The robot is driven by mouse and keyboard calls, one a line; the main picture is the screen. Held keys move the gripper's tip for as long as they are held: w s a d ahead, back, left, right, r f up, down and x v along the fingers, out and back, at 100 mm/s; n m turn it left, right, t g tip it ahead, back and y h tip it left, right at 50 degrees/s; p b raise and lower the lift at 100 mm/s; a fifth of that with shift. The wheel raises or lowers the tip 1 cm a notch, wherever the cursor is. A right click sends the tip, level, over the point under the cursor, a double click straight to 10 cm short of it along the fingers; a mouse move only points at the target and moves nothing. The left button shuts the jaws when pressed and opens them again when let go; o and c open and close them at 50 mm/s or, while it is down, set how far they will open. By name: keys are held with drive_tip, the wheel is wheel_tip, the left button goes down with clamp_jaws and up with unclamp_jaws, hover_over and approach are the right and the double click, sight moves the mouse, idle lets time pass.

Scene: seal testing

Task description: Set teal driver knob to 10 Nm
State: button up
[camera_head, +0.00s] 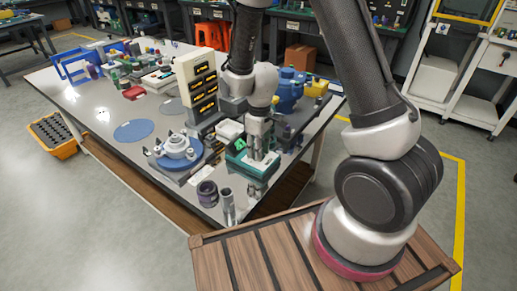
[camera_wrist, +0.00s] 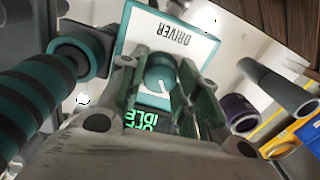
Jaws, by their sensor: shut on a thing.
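The teal driver knob (camera_wrist: 158,76) sits on the face of the driver unit, with a pale pointer line on its top. A white plate reading "DRIVER" (camera_wrist: 172,39) is beside it, and a dark display (camera_wrist: 140,122) with green characters, partly hidden, is on its other side. In the head view the teal driver unit (camera_head: 238,166) stands near the table's front right corner. My gripper (camera_wrist: 157,88) has its fingers on both sides of the knob, shut on it. In the head view my gripper (camera_head: 257,150) points down over the unit. The pointer's exact setting cannot be read.
A teal and black striped handle (camera_wrist: 38,100) lies close beside the unit. A dark purple cylinder (camera_head: 207,193) and grey upright tubes (camera_head: 228,207) stand in front. A blue round fixture (camera_head: 177,152) is to the left. A cream panel with black labels (camera_head: 197,82) stands behind.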

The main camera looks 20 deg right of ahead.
drive_tip(key=m, duration=0.4)
drive_tip(key=shift+m, duration=1.6)
drive_tip(key=o, duration=1)
wheel_tip(320, 180, up, 12)
drive_tip(key=shift+d, duration=0.25)
